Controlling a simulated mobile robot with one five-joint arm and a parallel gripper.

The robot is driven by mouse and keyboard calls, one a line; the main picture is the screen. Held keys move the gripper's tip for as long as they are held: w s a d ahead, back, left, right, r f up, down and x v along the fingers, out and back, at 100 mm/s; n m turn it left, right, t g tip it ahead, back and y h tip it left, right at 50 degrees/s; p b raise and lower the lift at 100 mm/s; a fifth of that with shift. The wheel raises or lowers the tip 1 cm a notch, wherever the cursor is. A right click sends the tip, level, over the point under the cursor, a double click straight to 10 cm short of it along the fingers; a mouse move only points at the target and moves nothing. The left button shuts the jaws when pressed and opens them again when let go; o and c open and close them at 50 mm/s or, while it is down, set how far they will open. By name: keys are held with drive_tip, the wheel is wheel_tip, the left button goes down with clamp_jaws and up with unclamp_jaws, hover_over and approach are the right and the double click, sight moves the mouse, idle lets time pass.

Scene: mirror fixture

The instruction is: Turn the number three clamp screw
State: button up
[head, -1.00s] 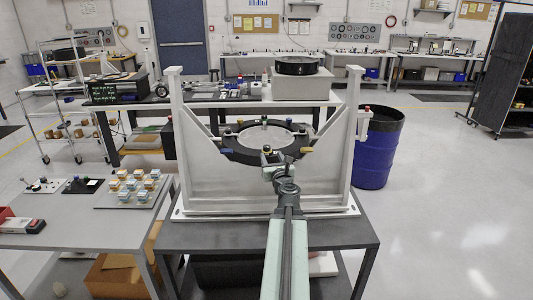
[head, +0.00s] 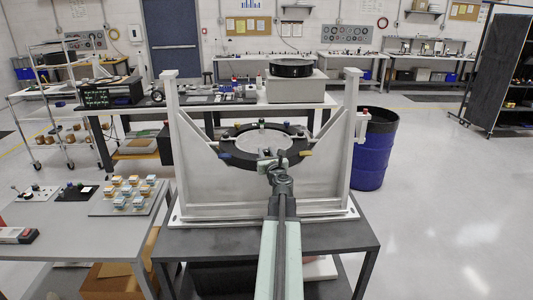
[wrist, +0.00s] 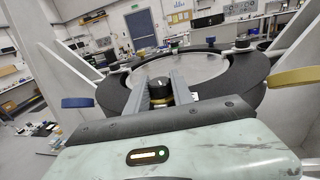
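The mirror fixture's black ring (head: 240,160) holds a pale round disc (head: 262,139); the ring also fills the middle of the wrist view (wrist: 255,72). Several dark clamp knobs sit around the ring; no numbers are readable. The near knob (wrist: 160,86) has a black top with a white mark and a brass-coloured base. My gripper (head: 271,163) is at the near edge of the ring. In the wrist view its two fingers (wrist: 161,80) stand apart, one on each side of the near knob. Whether they touch it is not clear.
A blue tab (head: 224,155) and a yellow tab (head: 306,153) stick out from the ring, either side of my gripper. A light frame with uprights (head: 354,130) surrounds the ring. A side table (head: 60,225) is at left, a blue drum (head: 372,150) at right.

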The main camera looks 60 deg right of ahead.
clamp_jaws()
drive_tip(key=shift+w+a+m+g+h, duration=0.1)
drive_tip(key=shift+w+m+g+h, duration=0.05)
drive_tip(key=shift+m+g+h, duration=1.25)
drive_tip(key=shift+m+g, duration=0.1)
drive_tip(key=shift+g, duration=0.4)
drive_tip(key=o, duration=0.8)
unclamp_jaws()
